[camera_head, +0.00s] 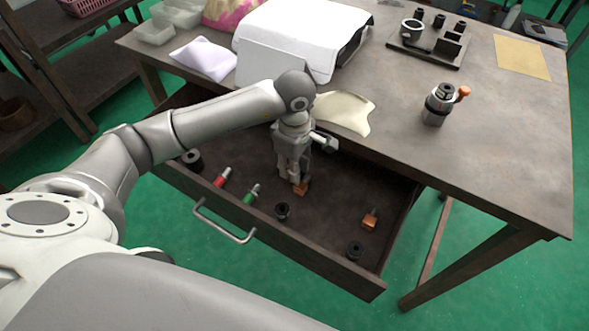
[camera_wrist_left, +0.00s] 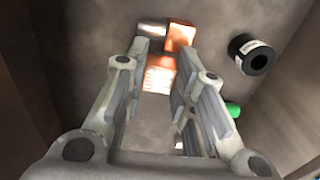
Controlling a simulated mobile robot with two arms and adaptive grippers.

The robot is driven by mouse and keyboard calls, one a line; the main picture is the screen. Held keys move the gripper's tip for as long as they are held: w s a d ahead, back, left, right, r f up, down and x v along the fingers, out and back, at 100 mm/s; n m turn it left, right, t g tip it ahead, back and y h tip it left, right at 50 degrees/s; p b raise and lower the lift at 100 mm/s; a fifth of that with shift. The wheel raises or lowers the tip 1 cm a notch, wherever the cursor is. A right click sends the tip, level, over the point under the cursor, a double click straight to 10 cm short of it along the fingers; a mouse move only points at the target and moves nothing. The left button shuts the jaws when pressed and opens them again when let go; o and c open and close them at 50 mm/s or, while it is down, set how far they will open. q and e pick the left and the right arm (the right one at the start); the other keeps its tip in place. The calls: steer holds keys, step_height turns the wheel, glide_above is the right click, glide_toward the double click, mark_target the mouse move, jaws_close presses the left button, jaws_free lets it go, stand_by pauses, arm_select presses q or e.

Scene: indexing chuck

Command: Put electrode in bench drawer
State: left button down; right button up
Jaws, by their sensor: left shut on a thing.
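The electrode (camera_head: 302,187), a small copper-orange block, is between the fingertips of my left gripper (camera_head: 297,179), which is shut on it, low inside the open bench drawer (camera_head: 323,263). I cannot tell whether the block touches the drawer floor. In the left wrist view, the electrode (camera_wrist_left: 160,76) shows bright between the fingers (camera_wrist_left: 158,82). A second copper block with a silver shank (camera_head: 370,219) lies in the drawer to the right; it also shows in the left wrist view (camera_wrist_left: 181,36). My right gripper is not in view.
The drawer also holds a red-tipped tool (camera_head: 222,177), a green-tipped tool (camera_head: 251,194) and several black cylinders, one (camera_head: 282,211) close to the gripper. The bench edge overhangs behind. On the bench stand a chuck (camera_head: 440,102), a cloth (camera_head: 345,111) and a fixture plate (camera_head: 430,45).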

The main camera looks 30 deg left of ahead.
arm_select(q)
steer(key=c, duration=1.2)
jaws_free()
steer(key=shift+f, duration=0.25)
steer(key=shift+r, duration=0.1)
step_height(320, 180, up, 12)
steer(key=shift+b, duration=0.4)
steer(key=shift+r, duration=0.1)
